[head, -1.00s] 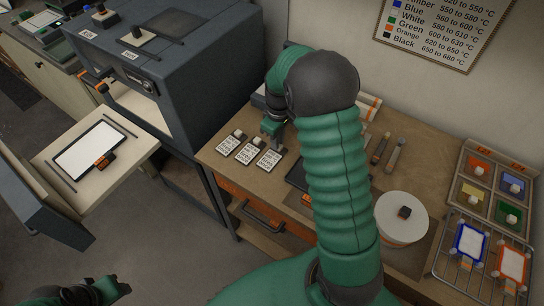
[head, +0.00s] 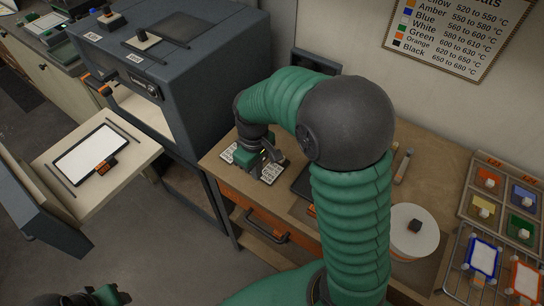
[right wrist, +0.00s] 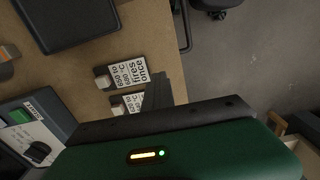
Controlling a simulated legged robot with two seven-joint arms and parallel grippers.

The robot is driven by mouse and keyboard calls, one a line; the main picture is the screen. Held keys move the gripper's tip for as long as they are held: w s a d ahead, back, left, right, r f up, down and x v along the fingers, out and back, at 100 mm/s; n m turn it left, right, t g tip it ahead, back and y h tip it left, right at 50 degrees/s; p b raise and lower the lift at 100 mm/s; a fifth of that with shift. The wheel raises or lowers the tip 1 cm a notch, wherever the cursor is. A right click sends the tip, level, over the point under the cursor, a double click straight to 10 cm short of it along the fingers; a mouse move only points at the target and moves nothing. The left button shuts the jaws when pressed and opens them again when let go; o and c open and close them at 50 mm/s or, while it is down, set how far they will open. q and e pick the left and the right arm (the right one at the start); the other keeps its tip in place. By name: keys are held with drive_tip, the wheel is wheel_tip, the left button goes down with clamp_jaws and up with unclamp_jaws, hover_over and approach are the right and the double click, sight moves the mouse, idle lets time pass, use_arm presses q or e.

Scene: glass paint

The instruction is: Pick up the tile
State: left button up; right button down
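Several flat pieces could be the tile; I cannot tell which is meant. A white panel with a dark edge (head: 90,155) lies on the pale shelf at left. A blue-edged white tile (head: 483,257) and an orange-edged one (head: 525,281) lie on the wire rack at right. My right gripper (head: 268,158) is over the small printed cards (head: 270,173) on the table, partly hiding them. Two cards (right wrist: 129,72) show beside a dark finger in the right wrist view. Its opening is unclear. My left gripper (head: 108,295) is at the lower left edge, partly cut off.
The dark kiln (head: 170,60) stands open at left, beside the wooden table (head: 435,175). A round white disc with a dark knob (head: 413,232) and a divided tray of coloured samples (head: 470,190) stand at right. A dark tray (right wrist: 75,22) is near the cards.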

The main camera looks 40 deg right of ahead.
drive_tip(key=a, duration=0.4)
drive_tip(key=shift+s+r, duration=0.15)
drive_tip(key=shift+s, duration=0.25)
drive_tip(key=shift+d, duration=0.1)
drive_tip(key=c, duration=2.1)
unclamp_jaws()
drive_tip(key=o, duration=1.7)
drive_tip(key=shift+c, duration=0.2)
